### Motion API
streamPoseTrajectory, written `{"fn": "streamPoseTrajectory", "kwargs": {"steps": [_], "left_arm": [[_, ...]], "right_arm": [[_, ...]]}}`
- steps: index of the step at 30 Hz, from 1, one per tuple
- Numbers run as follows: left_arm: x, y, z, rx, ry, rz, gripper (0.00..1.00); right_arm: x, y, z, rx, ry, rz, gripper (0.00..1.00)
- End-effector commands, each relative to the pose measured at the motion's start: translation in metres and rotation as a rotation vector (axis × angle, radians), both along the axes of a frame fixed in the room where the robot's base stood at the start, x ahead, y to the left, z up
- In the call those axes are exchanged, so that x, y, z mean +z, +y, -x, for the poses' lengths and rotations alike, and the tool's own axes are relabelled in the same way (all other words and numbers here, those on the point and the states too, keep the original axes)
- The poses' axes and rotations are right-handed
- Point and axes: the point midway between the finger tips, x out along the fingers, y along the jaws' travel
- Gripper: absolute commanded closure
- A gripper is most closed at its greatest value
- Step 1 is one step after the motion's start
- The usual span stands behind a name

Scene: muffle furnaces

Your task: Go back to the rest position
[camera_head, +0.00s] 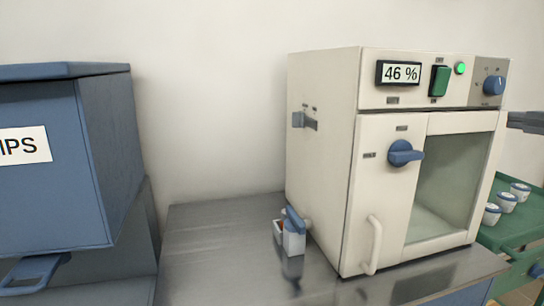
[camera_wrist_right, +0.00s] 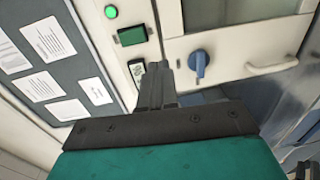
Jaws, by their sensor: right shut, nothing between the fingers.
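My right gripper (camera_head: 519,121) shows at the right edge of the head view, beside the right side of the cream furnace (camera_head: 325,160). In the right wrist view its dark fingers (camera_wrist_right: 157,88) are together with nothing between them. A cream panel with a green lamp (camera_wrist_right: 111,12), a green switch (camera_wrist_right: 132,36) and a blue knob (camera_wrist_right: 199,62) lies beyond the fingers. My left gripper is not in view.
The furnace stands on a steel table (camera_head: 215,240), with a small white container (camera_head: 291,240) at its left. A blue bin (camera_head: 50,165) is at left. A green cart (camera_head: 515,225) holds several white cups at right. Papers hang on a grey board (camera_wrist_right: 25,85).

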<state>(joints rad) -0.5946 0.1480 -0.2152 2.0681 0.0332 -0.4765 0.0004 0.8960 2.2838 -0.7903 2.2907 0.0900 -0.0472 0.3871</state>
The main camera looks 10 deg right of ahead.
Motion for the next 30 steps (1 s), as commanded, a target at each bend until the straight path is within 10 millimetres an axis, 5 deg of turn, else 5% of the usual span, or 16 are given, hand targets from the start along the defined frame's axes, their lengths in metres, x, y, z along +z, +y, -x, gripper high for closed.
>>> {"fn": "streamPoseTrajectory", "kwargs": {"steps": [9, 14, 23, 30], "left_arm": [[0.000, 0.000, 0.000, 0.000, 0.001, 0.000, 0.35], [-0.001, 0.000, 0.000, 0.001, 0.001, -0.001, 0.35], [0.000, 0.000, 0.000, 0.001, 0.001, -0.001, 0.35], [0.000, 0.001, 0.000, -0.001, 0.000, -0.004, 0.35]], "right_arm": [[-0.090, 0.075, -0.061, 0.102, 0.081, -0.145, 1.00], [-0.143, 0.114, -0.076, 0.103, 0.132, -0.267, 1.00], [-0.227, 0.161, -0.071, 0.000, 0.252, -0.509, 1.00], [-0.298, 0.183, -0.042, -0.190, 0.407, -0.726, 1.00]]}}
